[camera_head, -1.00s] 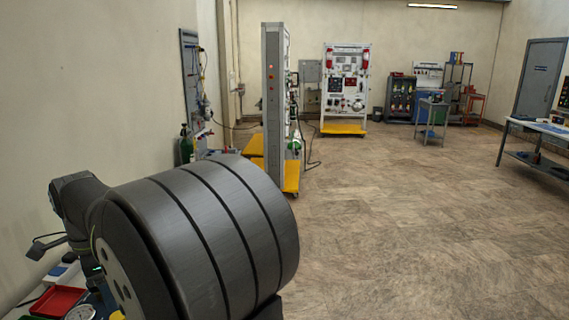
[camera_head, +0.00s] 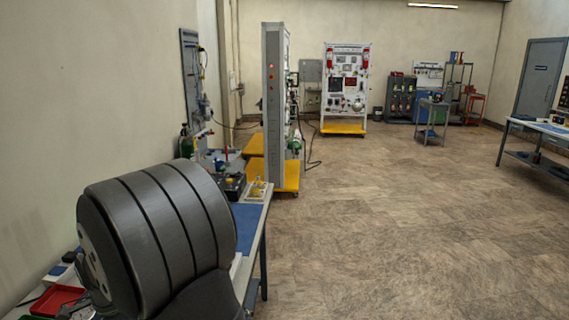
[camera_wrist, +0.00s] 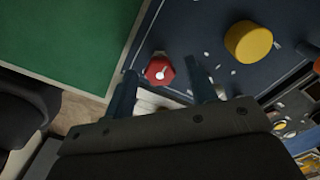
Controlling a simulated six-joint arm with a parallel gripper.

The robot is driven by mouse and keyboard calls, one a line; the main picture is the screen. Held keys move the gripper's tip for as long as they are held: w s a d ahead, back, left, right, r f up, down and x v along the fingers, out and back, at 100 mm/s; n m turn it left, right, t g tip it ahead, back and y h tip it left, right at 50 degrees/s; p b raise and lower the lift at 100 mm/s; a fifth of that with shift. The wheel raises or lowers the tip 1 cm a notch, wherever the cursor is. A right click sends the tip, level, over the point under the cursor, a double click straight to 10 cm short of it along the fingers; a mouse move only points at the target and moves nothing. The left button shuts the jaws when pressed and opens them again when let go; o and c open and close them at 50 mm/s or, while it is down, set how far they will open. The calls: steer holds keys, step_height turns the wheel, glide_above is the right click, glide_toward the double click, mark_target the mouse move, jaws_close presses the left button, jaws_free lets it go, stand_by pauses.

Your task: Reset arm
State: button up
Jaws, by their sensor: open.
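My gripper (camera_wrist: 165,92) shows in the wrist view with its two fingers apart, open, and nothing is held between them. Beyond the fingertips are a red knob (camera_wrist: 159,70) with a pale mark and a larger yellow knob (camera_wrist: 249,42), both on a dark panel (camera_wrist: 190,22). I cannot tell how far the fingers are from the panel. In the head view my own dark, rounded arm link fills the lower left, and the gripper is hidden there.
A workbench with a blue top (camera_head: 247,218) runs behind my arm along the left wall. A red tray (camera_head: 58,299) lies at the lower left. A tall grey panel stand (camera_head: 273,105) on a yellow base is behind the bench.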

steer(key=shift+n, duration=0.5)
steer(key=shift+r+n, duration=0.1)
steer(key=shift+n, duration=1.1)
steer(key=n, duration=1)
steer(key=shift+n, duration=2)
